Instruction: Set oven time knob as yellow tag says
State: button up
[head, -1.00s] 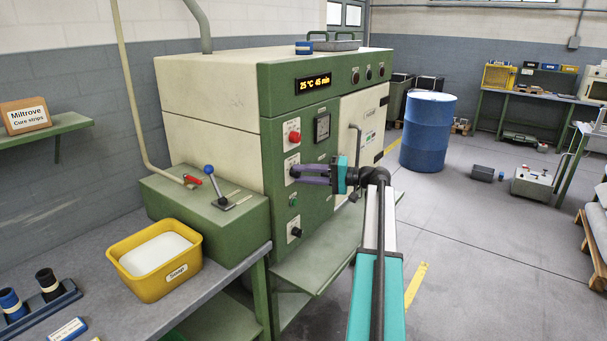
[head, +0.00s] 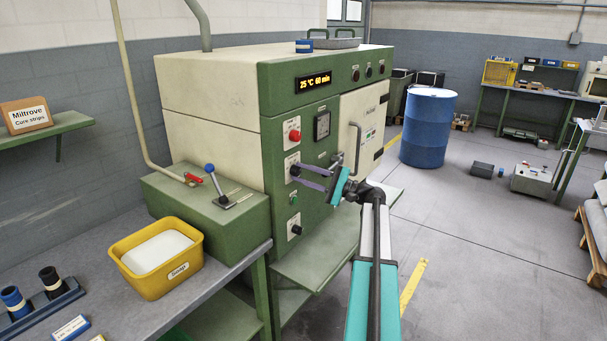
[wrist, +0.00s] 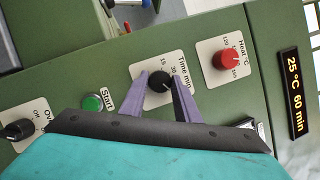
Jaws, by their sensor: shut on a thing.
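The oven (head: 275,140) is a green and cream cabinet. Its display (head: 313,81) reads 25 °C 60 min, and the wrist view also shows this display (wrist: 294,95). The black time knob (wrist: 159,81) sits on a white plate marked "Time min". My gripper (head: 296,176) is shut on the time knob, one purple finger on each side, and is rolled at a tilt. The red heat knob (wrist: 227,59) is beside it in the wrist view, above it in the head view. No yellow tag with a readable time shows in either view.
A green start button (wrist: 92,102) and a black oven on/off knob (wrist: 18,129) are close by on the panel. The oven door handle (head: 357,140) stands out right of my gripper. A yellow soap tub (head: 185,277) is on the bench at left.

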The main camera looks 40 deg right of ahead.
dwell(0.4)
jog(key=o, duration=1)
jog(key=shift+o, duration=0.2)
jog(key=b+v, duration=0.3)
jog(key=v, duration=1.1)
jog(key=shift+a, duration=0.1)
